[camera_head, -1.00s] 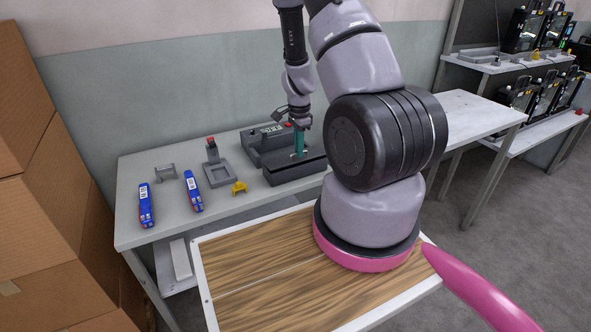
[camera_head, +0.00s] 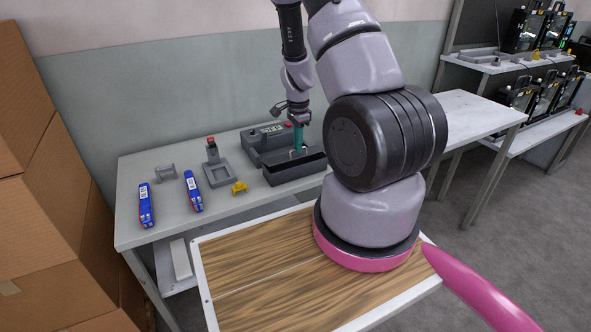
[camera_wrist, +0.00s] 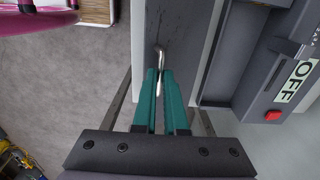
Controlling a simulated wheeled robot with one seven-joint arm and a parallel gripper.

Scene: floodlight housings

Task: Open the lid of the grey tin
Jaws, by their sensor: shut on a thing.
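The grey tin (camera_head: 294,176) stands at the back right of the workbench, beside the switch unit. A dark opening shows along its top, and its lid appears tipped up at the back, partly hidden by my gripper. My gripper (camera_head: 299,147), with teal fingers, is above the tin, shut on the lid's handle. In the wrist view the fingers (camera_wrist: 160,90) close around the bright metal handle (camera_wrist: 160,58) on the dark grey lid (camera_wrist: 178,28).
A grey unit with an OFF label and red button (camera_wrist: 272,115) stands close beside the tin. Blue tools (camera_head: 193,190), a yellow bracket (camera_head: 239,188) and a grey holder (camera_head: 219,173) lie to the left. Cardboard boxes (camera_head: 45,230) are stacked at the far left.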

